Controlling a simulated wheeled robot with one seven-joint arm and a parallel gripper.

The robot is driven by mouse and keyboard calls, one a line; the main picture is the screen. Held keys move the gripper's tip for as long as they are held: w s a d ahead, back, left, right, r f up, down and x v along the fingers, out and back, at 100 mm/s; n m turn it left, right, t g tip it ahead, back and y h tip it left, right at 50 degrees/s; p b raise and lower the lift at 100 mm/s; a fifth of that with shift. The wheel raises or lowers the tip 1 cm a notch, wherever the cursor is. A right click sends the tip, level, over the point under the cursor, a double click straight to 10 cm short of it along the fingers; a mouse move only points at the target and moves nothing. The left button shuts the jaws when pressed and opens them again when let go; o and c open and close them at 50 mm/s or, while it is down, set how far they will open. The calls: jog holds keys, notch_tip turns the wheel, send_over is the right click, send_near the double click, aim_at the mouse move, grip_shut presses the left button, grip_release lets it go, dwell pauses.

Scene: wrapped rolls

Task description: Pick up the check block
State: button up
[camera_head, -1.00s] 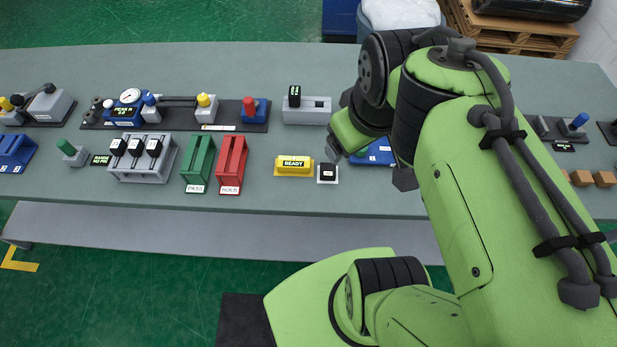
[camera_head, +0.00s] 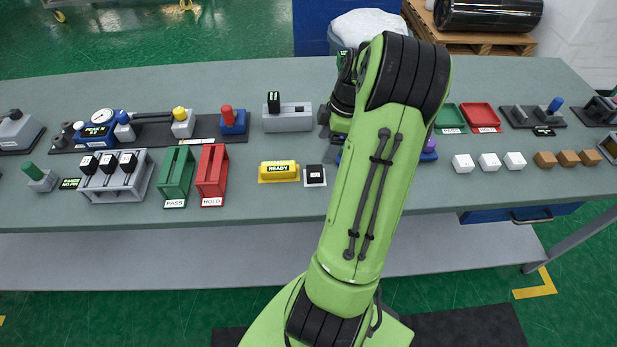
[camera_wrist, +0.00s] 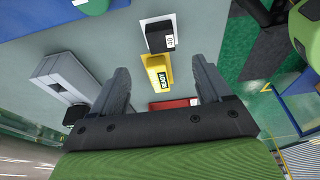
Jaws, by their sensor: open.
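No label that I can read says "check", so I cannot tell for sure which thing is the check block. A small black block (camera_head: 315,173) with a white label sits on a white pad at the front of the bench. It also shows in the wrist view (camera_wrist: 159,36), ahead of the fingertips. Beside it, a yellow READY block (camera_head: 279,170) lies on a yellow pad; in the wrist view it appears between the fingers (camera_wrist: 157,70). My gripper (camera_wrist: 160,72) is open with nothing between its fingers; in the head view it is mostly hidden behind my arm.
Green PASS (camera_head: 176,175) and red HOLD (camera_head: 212,174) stands are to the left, beside a grey rack (camera_head: 117,182) of black blocks. A grey slotted fixture (camera_head: 288,121) stands behind. White cubes (camera_head: 489,161) and brown cubes (camera_head: 567,158) lie right.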

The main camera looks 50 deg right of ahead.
aim_at(315, 170)
jog(key=b+x, duration=0.1)
jog(key=x, duration=0.9)
jog(key=shift+s+b, duration=0.2)
jog(key=shift+b, duration=0.2)
jog(key=shift+r, duration=0.1)
jog(key=c, duration=1.2)
